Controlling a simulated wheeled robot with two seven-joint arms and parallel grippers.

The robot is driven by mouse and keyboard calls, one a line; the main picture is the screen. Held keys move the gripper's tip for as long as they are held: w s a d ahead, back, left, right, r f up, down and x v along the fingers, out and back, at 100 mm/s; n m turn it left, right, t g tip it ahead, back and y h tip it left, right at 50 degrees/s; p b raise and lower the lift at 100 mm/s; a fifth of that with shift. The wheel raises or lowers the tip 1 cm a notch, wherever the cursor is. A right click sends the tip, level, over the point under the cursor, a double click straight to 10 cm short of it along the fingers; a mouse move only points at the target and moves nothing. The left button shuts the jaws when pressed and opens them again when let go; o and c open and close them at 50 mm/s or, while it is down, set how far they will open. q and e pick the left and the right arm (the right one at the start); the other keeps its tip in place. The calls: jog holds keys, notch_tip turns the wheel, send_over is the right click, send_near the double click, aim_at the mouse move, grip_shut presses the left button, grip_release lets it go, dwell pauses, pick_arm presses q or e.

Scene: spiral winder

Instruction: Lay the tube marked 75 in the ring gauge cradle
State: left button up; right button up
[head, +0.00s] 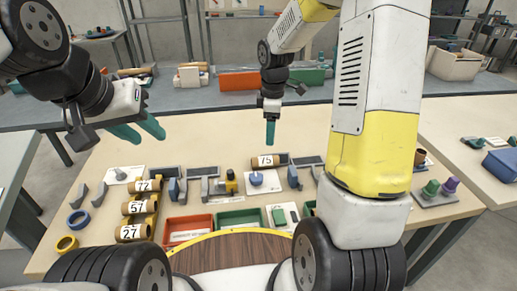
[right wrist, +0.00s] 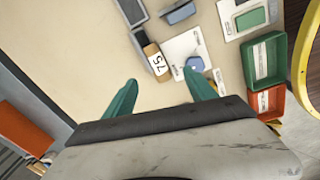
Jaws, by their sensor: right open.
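The tan tube marked 75 (head: 267,161) lies on the table behind a white plate with a round blue piece (head: 256,179). In the right wrist view the tube (right wrist: 157,62) lies beside that plate (right wrist: 190,55), its number facing up. My right gripper (head: 270,133) is above and behind the tube; its teal fingers (right wrist: 161,93) are apart with nothing between them. My left gripper (head: 138,131) is open and empty over the table's left side. I cannot tell for sure which fixture is the ring gauge cradle, or whether the tube touches one.
Tubes marked 72 (head: 146,185), 57 (head: 138,207) and 27 (head: 132,232) lie at the left. A blue ring (head: 78,221) and a yellow ring (head: 67,243) are beside them. Red (head: 188,228) and green (head: 240,219) trays stand in front. The table's back strip is clear.

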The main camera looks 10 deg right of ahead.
aim_at(266, 157)
jog(key=f+n, duration=0.1)
jog(key=f, duration=0.1)
jog(key=w+f+n, duration=0.1)
jog(key=f, duration=0.1)
jog(key=w+f+g, duration=0.1)
jog(key=f, duration=0.1)
jog(key=shift+w+a+f+n, duration=0.15)
jog(key=shift+w+f+n, duration=0.05)
jog(key=shift+f+n, duration=0.2)
jog(key=f, duration=0.7)
jog(key=shift+w+a+f, duration=0.2)
jog(key=shift+a+f, duration=0.05)
jog(key=shift+r, duration=0.1)
grip_shut()
